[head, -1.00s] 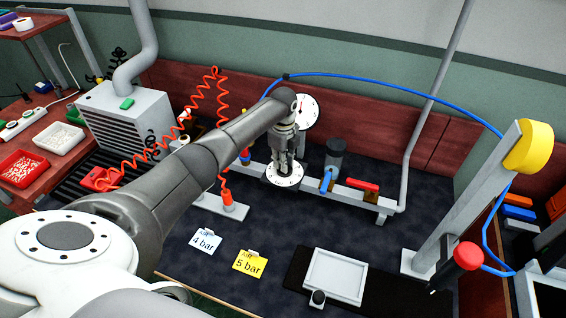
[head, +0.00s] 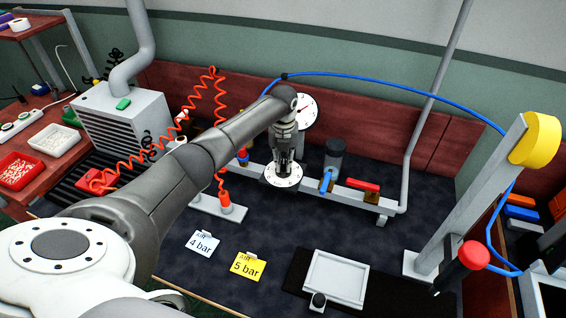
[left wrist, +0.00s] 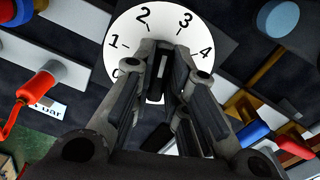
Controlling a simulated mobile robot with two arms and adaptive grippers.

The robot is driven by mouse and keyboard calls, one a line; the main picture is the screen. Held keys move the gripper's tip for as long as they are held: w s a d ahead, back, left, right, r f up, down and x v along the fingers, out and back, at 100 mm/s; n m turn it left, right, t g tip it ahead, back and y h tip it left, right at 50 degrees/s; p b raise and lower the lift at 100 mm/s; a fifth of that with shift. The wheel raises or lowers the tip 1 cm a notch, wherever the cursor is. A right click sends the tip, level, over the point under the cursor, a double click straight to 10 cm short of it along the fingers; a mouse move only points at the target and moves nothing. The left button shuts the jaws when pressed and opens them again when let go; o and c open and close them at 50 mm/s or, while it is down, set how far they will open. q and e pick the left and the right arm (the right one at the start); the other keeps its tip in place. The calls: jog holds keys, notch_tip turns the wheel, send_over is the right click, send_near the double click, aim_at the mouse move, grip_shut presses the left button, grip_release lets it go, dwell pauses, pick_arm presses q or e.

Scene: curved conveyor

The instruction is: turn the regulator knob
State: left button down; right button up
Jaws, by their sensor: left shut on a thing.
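The regulator's white dial plate (head: 283,182) lies face up on the grey bench rail. In the left wrist view the dial plate (left wrist: 122,30) shows the numbers 1 to 4. My left gripper (head: 284,165) points straight down over the middle of the dial. In the left wrist view my left gripper (left wrist: 160,90) has its fingers closed around the regulator knob at the dial's centre. The knob is mostly hidden between the fingers. A round white pressure gauge (head: 305,108) with a red needle stands just behind, partly covered by my arm. My right gripper is not seen.
A blue-handled valve (head: 325,181) and a red lever (head: 362,184) sit right of the dial. A blue hose (head: 400,84) arches overhead. A red coiled hose (head: 216,100) hangs left. The 4 bar card (head: 202,244) and 5 bar card (head: 248,265) lie in front.

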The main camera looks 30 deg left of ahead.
aim_at(284, 164)
pick_arm(q)
jog(key=shift+d+m+b, duration=0.1)
jog(key=shift+m+b, duration=0.2)
jog(key=shift+m, duration=1.3)
jog(key=c, duration=1.5)
grip_release()
jog(key=shift+o, duration=0.3)
notch_tip(284, 164, up, 12)
